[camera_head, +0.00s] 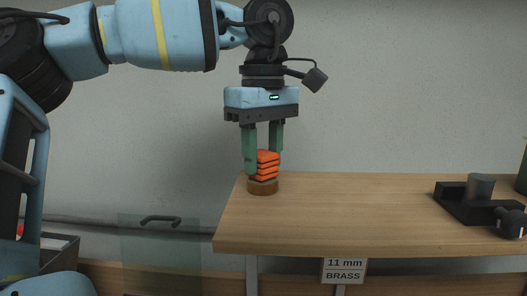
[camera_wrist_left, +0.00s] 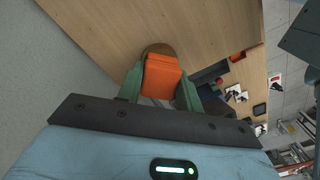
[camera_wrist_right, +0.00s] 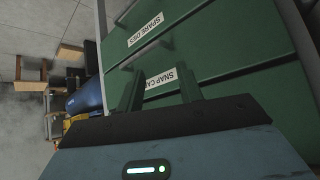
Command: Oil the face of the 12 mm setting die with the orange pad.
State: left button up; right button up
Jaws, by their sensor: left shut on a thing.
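An orange pad (camera_head: 267,165) with dark grooves is between the green fingers of my left gripper (camera_head: 263,165), which is shut on it. The pad is just above or touching a low round brown piece (camera_head: 263,187) at the table's left end. The pad also shows in the left wrist view (camera_wrist_left: 161,76), with the brown disc (camera_wrist_left: 158,49) partly hidden behind it. A black fixture with a grey metal cylinder (camera_head: 480,187) stands at the table's right; I cannot tell whether it is the setting die. My right gripper (camera_wrist_right: 160,88) has its fingers apart with nothing between them.
The wooden table (camera_head: 350,210) is clear between the brown piece and the black fixture. A sign (camera_head: 344,271) reading "11 mm BRASS" hangs under its front edge. Green drawers (camera_wrist_right: 205,45) labelled "SPARE DIES" and "SNAP CA…" face my right gripper.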

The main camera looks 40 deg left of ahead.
aim_at(263, 153)
pick_arm(q)
jog(key=shift+f, duration=0.3)
pick_arm(e)
jog(key=shift+s+f, duration=0.15)
jog(key=shift+d, duration=0.1)
dwell(0.5)
pick_arm(q)
jog(key=shift+f, duration=0.1)
pick_arm(e)
jog(key=shift+s+f, duration=0.15)
jog(key=shift+f, duration=0.05)
dwell(0.5)
dwell(0.6)
